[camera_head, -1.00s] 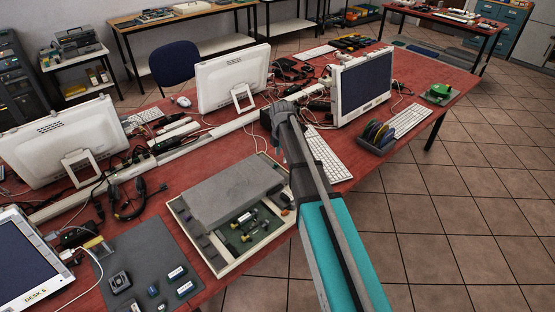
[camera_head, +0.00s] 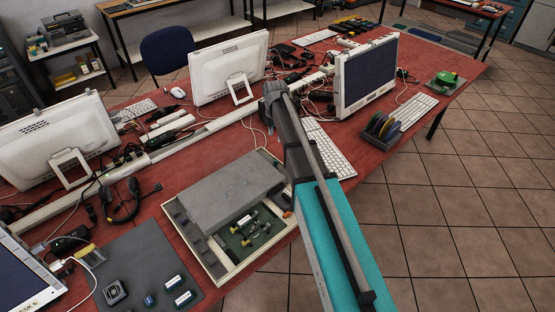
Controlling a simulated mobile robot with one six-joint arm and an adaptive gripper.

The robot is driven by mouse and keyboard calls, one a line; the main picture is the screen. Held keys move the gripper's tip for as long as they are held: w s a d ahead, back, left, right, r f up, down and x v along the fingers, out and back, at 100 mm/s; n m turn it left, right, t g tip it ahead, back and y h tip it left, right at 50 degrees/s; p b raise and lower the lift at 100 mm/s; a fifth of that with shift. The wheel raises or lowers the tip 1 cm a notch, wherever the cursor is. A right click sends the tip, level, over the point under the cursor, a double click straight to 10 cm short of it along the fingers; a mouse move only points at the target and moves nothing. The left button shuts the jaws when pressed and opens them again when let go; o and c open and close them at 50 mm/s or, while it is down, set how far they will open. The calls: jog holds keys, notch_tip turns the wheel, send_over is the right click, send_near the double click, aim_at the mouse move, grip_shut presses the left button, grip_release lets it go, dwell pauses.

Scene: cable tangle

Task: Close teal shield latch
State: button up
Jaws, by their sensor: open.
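My arm reaches up from the lower right across the table. Its far end, where my gripper (camera_head: 272,104) is, hangs over the table just beyond the shallow cream tray (camera_head: 236,280). The gripper is open, though its fingers are small and partly hidden by my arm. It seems to hold nothing. The tray holds a green board (camera_head: 262,238) with small parts, and a grey panel (camera_head: 228,193) covers much of its back. I cannot make out a teal latch in this view; any small latch there is too small to tell or hidden.
A white monitor (camera_head: 230,68) stands behind the tray, and another monitor (camera_head: 368,75) stands to the right with a keyboard (camera_head: 328,150). A dark mat (camera_head: 140,262) with small parts lies left of the tray. A cable trunking (camera_head: 205,133) crosses the table.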

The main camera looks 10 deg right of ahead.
aim_at(276, 161)
jog(key=shift+d+f, duration=0.1)
jog(key=shift+f, duration=0.1)
notch_tip(276, 161, down, 13)
jog(key=b, duration=1.3)
jog(key=shift+f+b, duration=0.2)
jog(key=shift+b, duration=0.15)
grip_shut()
dwell(0.3)
